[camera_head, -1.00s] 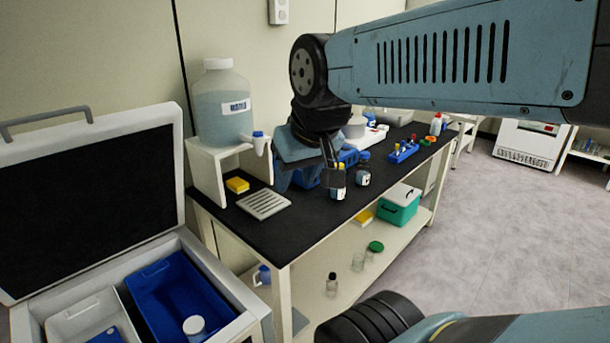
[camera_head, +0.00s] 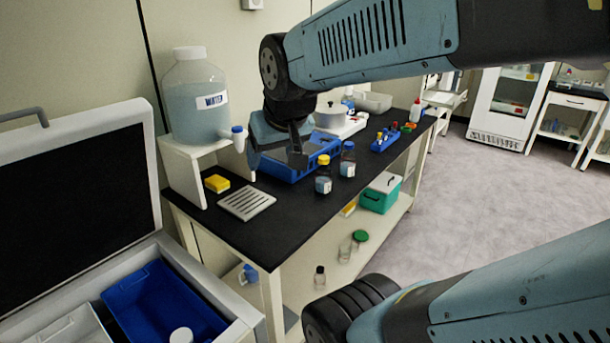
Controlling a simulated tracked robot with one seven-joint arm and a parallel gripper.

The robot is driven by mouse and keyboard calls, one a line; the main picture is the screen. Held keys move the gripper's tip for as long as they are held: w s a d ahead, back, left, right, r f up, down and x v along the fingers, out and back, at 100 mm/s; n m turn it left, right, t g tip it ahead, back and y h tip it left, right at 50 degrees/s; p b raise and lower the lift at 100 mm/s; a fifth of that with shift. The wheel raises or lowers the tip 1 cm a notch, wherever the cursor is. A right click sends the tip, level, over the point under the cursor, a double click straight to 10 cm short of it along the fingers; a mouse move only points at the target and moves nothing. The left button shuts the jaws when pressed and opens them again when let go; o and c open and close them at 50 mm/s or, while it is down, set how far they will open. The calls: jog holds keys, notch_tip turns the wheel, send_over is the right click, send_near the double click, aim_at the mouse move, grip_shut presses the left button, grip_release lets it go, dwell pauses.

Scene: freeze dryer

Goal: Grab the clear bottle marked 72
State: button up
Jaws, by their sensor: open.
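Two small bottles with pale labels stand upright on the black bench top: a yellow-capped bottle (camera_head: 323,178) and a blue-capped bottle (camera_head: 348,162) behind it to the right. Their label marks are too small to read, so I cannot tell which, if either, is marked 72. My gripper (camera_head: 297,158) hangs fingers down over the blue tray, just left of the yellow-capped bottle in the picture. It is open and holds nothing I can see.
A large liquid-filled bottle (camera_head: 196,105) stands on a white riser (camera_head: 178,170). A yellow sponge (camera_head: 217,183), slotted plate (camera_head: 247,203), blue tray (camera_head: 290,170) and blue tube rack (camera_head: 386,142) are on the bench. An open cooler (camera_head: 205,275) is at front left. Floor at right is clear.

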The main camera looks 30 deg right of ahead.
jog(key=w+d+f+m+t+h, duration=0.1)
jog(key=w+d+f, duration=0.2)
jog(key=w+d, duration=0.4)
jog(key=m+t+h, duration=0.3)
jog(key=t+h, duration=0.1)
jog(key=t, duration=0.1)
send_near(324, 162)
jog(key=x, duration=0.7)
jog(key=shift+w+a, duration=0.15)
jog(key=shift+a, duration=0.05)
jog(key=shift+d+x, duration=0.15)
jog(key=shift+x, duration=1.2)
jog(key=shift+d+x, duration=0.15)
jog(key=shift+x, duration=1.15)
jog(key=shift+c, duration=0.2)
grip_shut()
